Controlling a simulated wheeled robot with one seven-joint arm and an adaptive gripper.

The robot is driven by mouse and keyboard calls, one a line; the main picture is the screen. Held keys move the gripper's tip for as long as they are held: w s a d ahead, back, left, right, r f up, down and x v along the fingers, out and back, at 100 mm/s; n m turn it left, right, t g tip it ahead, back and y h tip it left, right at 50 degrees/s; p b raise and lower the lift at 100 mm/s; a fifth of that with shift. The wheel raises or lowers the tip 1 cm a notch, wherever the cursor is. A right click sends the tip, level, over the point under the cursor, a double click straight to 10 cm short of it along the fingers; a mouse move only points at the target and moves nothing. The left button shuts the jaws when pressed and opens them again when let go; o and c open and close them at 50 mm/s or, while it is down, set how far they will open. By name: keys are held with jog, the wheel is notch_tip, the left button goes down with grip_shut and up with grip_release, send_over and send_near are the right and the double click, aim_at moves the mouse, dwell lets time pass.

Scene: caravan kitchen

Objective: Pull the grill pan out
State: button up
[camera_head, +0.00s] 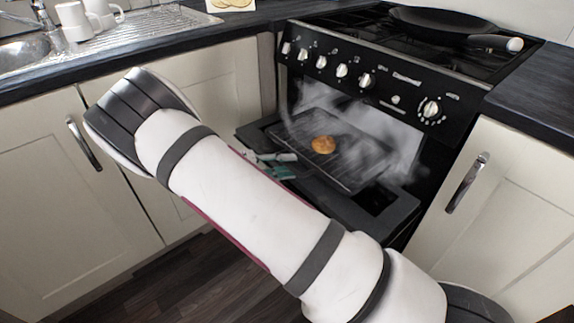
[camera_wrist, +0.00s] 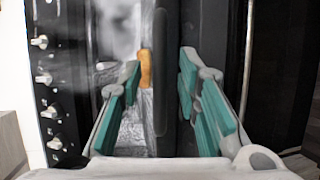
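The grill pan (camera_head: 300,128), dark with a wire rack, sits in the smoking grill opening below the cooker knobs. A round orange-brown piece of food (camera_head: 323,145) lies on its rack. My gripper (camera_head: 272,163) is at the pan's left front, partly hidden by my arm. In the wrist view my gripper (camera_wrist: 160,78) is open, its teal fingers apart. A dark bar (camera_wrist: 160,75), which looks like the pan's front edge or handle, shows between the fingers. I cannot tell whether either finger touches it. The food (camera_wrist: 145,70) shows just beyond the left finger.
The lowered dark door (camera_head: 375,215) lies beneath the pan. Cooker knobs (camera_head: 342,71) line the panel above. A frying pan (camera_head: 445,22) stands on the hob. Cabinets with handles (camera_head: 84,143) flank the cooker. Mugs (camera_head: 75,20) stand by the sink. Smoke blurs the opening.

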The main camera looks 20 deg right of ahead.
jog(key=a+r, duration=0.2)
jog(key=a, duration=0.9)
jog(key=shift+w, duration=0.25)
jog(key=shift+a, duration=0.1)
